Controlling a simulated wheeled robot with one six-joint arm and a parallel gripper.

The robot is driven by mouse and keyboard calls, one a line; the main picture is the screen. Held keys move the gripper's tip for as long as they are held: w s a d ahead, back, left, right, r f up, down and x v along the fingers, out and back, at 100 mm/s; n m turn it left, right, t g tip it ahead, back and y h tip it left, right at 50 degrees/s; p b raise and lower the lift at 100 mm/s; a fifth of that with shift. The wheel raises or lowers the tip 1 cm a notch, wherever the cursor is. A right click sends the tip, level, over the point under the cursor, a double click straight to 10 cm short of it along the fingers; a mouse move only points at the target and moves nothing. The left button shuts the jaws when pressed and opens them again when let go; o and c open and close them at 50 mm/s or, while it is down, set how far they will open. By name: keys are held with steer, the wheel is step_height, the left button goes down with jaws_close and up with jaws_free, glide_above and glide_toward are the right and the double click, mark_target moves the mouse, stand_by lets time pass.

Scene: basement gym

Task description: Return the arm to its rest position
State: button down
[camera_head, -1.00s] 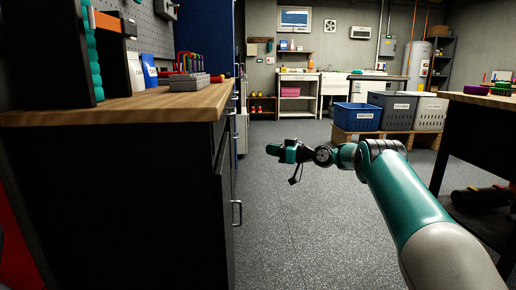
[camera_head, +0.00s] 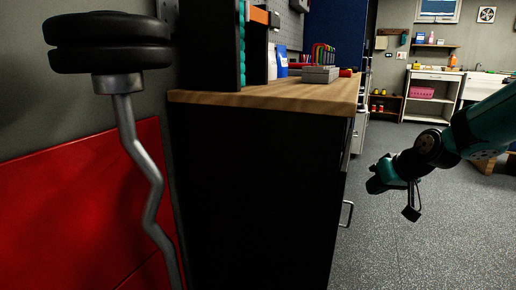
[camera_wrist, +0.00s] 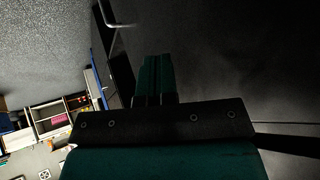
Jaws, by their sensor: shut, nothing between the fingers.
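My gripper (camera_head: 376,178) is at the right of the head view, on the end of my teal arm. It hangs over the floor, to the right of the black cabinet and apart from it. In the wrist view the fingers (camera_wrist: 154,78) are together with nothing between them. The arm reaches in from the right edge of the head view, and its base is out of view.
The black cabinet (camera_head: 255,180) has a wooden top (camera_head: 270,95) and a handle (camera_head: 347,213) on the gripper's side. A weight bar with black plates (camera_head: 108,42) stands at left, before a red panel (camera_head: 70,200). Grey floor (camera_head: 400,250) is clear below the gripper.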

steer(key=s+f+m+g+h, duration=0.1)
steer(key=s+f+g+h, duration=0.1)
steer(key=s, duration=0.9)
steer(key=s+f+m+g+h, duration=0.1)
steer(key=s+g+h, duration=0.1)
steer(key=s, duration=1)
steer(key=s+a+r+n+g+y, duration=0.2)
steer(key=s+a+r+n, duration=0.2)
steer(key=s+a, duration=0.25)
steer(key=s+a+r+n+g+y, duration=0.1)
steer(key=s+a+r+n+y, duration=0.1)
steer(key=s+a+r+n, duration=0.45)
step_height(320, 180, up, 34)
steer(key=w+a+m+p, duration=0.1)
steer(key=m+p, duration=0.2)
steer(key=p, duration=3.4)
steer(key=shift+w+a, duration=0.15)
steer(key=shift+w, duration=0.2)
